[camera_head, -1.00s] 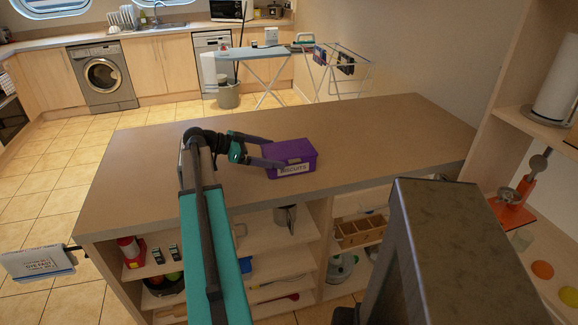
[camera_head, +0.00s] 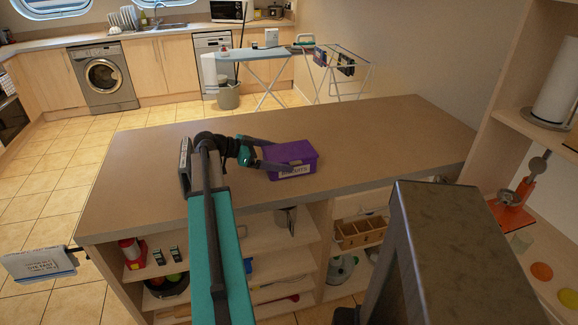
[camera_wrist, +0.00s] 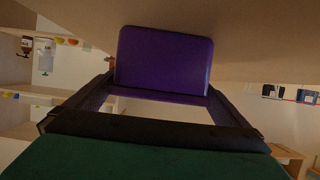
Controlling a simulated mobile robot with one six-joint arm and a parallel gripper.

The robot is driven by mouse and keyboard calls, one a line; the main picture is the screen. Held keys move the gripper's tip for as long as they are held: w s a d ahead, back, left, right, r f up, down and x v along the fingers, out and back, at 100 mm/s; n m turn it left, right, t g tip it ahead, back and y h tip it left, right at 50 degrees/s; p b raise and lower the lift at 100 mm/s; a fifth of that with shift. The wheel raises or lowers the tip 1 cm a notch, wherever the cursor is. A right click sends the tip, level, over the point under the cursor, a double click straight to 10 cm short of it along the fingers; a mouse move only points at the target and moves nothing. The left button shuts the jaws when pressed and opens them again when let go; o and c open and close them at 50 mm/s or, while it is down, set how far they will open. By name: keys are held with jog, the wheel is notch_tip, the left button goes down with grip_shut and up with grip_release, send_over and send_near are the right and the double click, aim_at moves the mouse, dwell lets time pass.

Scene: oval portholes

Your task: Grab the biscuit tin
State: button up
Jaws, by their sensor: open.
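The biscuit tin (camera_head: 292,155) is a purple box with a white label on its front, sitting on the brown counter (camera_head: 380,125). My gripper (camera_head: 276,153) is at the tin's left side, its fingers pointing right; one finger passes in front of the tin's lower left part. In the wrist view the purple tin (camera_wrist: 165,62) fills the upper middle. The dark fingers of my gripper (camera_wrist: 160,88) are spread on either side of the tin's near end. The gripper is open. I cannot tell whether the fingers touch the tin.
Shelves under the counter hold a wooden crate (camera_head: 360,232) and a metal pot (camera_head: 287,217). A shelf unit with a paper roll (camera_head: 556,85) stands at the right. The counter top around the tin is clear. An ironing board (camera_head: 262,54) stands behind.

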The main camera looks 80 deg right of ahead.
jog(key=shift+p+x, duration=0.65)
jog(key=shift+x, duration=1.65)
jog(key=shift+a, duration=0.1)
jog(key=c, duration=1)
